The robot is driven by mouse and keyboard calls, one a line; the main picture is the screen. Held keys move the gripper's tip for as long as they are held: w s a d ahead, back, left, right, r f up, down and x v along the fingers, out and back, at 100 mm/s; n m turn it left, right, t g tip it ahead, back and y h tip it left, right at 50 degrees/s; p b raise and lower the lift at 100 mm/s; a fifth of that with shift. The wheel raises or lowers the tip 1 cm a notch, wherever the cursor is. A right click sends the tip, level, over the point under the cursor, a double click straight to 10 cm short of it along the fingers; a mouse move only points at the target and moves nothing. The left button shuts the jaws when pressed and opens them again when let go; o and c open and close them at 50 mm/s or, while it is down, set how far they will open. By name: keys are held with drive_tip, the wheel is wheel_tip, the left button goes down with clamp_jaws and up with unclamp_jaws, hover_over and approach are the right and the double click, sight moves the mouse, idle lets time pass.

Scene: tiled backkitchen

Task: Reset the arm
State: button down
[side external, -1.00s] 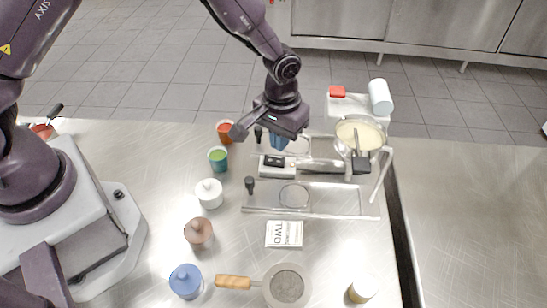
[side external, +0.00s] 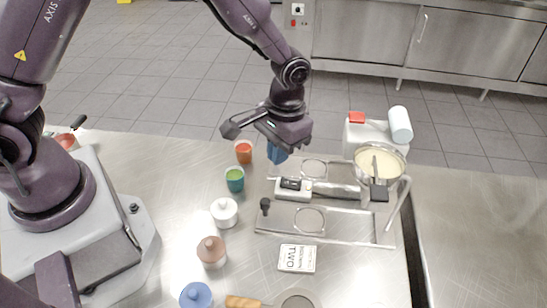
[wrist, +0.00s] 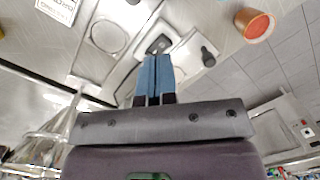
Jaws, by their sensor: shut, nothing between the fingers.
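My gripper (side external: 277,155) has blue fingers that are shut with nothing between them. It hangs above the back of the metal counter, between the orange-red cup (side external: 243,152) and the metal two-plate stand (side external: 262,226). In the wrist view the closed fingers (wrist: 155,78) point toward the stand's small white switch box and a round plate. The fingers appear clear of everything, though the exact height is hard to tell.
A pot of cream-coloured liquid (side external: 368,160) with a dark-handled utensil sits at the stand's right. A green cup (side external: 235,180), white jar (side external: 224,213), brown jar (side external: 211,252) and blue jar (side external: 196,296) line the left. A card (side external: 297,258) lies in front.

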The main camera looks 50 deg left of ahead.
drive_tip(key=s+a+r+t, duration=0.3)
drive_tip(key=s+r, duration=0.5)
drive_tip(key=r, duration=0.3)
drive_tip(key=s+a+r+m+t, duration=0.1)
drive_tip(key=s+a+r+t, duration=0.2)
drive_tip(key=s+a+r, duration=0.3)
wheel_tip(320, 180, up, 7)
drive_tip(key=s, duration=0.3)
drive_tip(key=shift+f+t, duration=0.2)
drive_tip(key=shift+t, duration=0.2)
